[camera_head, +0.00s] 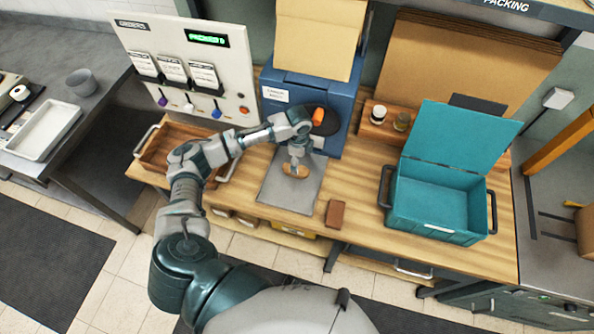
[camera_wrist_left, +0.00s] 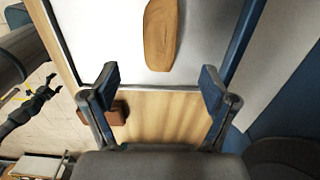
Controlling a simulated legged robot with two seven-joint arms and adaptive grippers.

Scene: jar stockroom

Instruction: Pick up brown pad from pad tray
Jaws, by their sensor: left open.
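A small brown block (camera_head: 335,213) lies flat on the wooden bench, just right of a flat grey board (camera_head: 283,197). It also shows in the left wrist view (camera_wrist_left: 117,113), partly behind a finger. A tan wooden oval piece (camera_head: 288,171) lies on the grey board; the left wrist view shows it (camera_wrist_left: 161,35) beyond the fingertips. My left gripper (camera_head: 297,162) is open and empty above the board, over the oval piece; its fingers show in the left wrist view (camera_wrist_left: 158,78). A shallow wooden tray (camera_head: 150,158) stands at the bench's left end, partly hidden by my arm. A dark jointed part, seemingly my right gripper (camera_wrist_left: 38,97), shows small.
A blue machine (camera_head: 345,100) stands behind the board. An open teal box (camera_head: 437,226) stands at the right. A small wooden rack (camera_head: 368,131) holds jars. A panel with cards and knobs (camera_head: 180,80) stands at the back left. Bench between block and teal box is clear.

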